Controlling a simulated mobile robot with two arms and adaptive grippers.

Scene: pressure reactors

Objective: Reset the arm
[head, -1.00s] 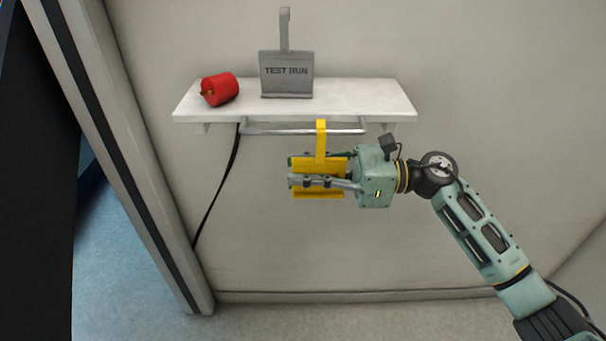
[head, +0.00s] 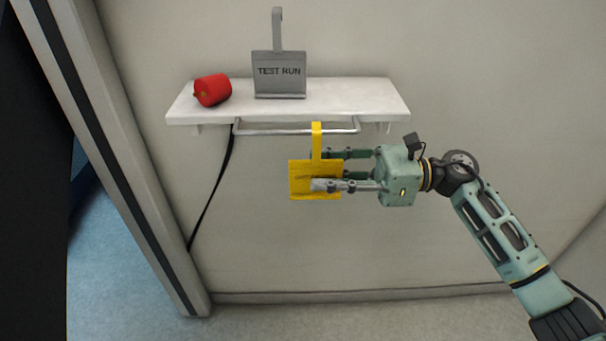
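A yellow sign (head: 301,188) with a hooked strap hangs from the metal rail (head: 275,132) under the white shelf in the head view. My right gripper (head: 316,170) comes in from the right at the sign's right half. Its fingers are spread, one in front of the sign and the other passing behind it. Faint marks show on the sign's face, but I cannot read them. Whether either finger still touches the sign cannot be told. My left gripper is not in view.
The white shelf (head: 350,100) holds a red cylinder (head: 212,90) and a grey "TEST RUN" sign (head: 279,76). A black strap (head: 212,190) hangs from the rail's left end. A door frame (head: 130,170) stands at left.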

